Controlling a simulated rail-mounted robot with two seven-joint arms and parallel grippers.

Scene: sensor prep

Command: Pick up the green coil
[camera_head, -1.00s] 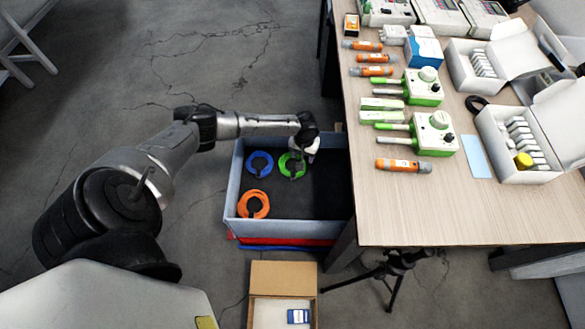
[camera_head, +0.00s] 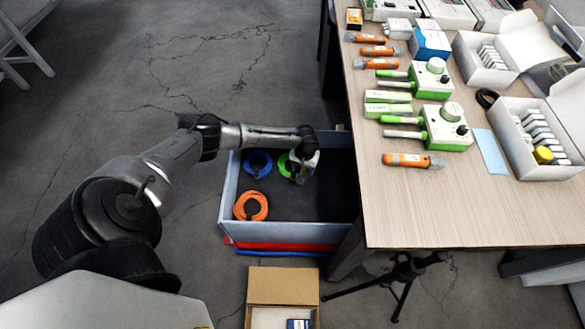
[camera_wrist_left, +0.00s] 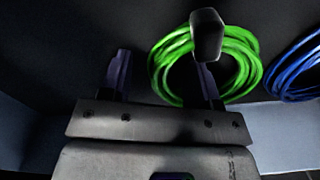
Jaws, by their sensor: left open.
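The green coil (camera_head: 284,165) lies in the grey bin (camera_head: 285,232), partly hidden behind my left gripper (camera_head: 300,177) in the head view. In the left wrist view the green coil (camera_wrist_left: 245,62) is a ring of green cable with a black piece across it. My left gripper (camera_wrist_left: 160,82) is open there, its two fingers apart. The right finger overlaps the coil's ring in the picture, and the left finger is beside the coil over the dark bin floor. I cannot tell whether it touches. My right gripper is not in view.
A blue coil (camera_head: 258,164) lies left of the green one, and an orange coil (camera_head: 250,206) lies nearer in the bin. A wooden table (camera_head: 420,215) with devices borders the bin's right side. An open cardboard box (camera_head: 283,286) stands in front.

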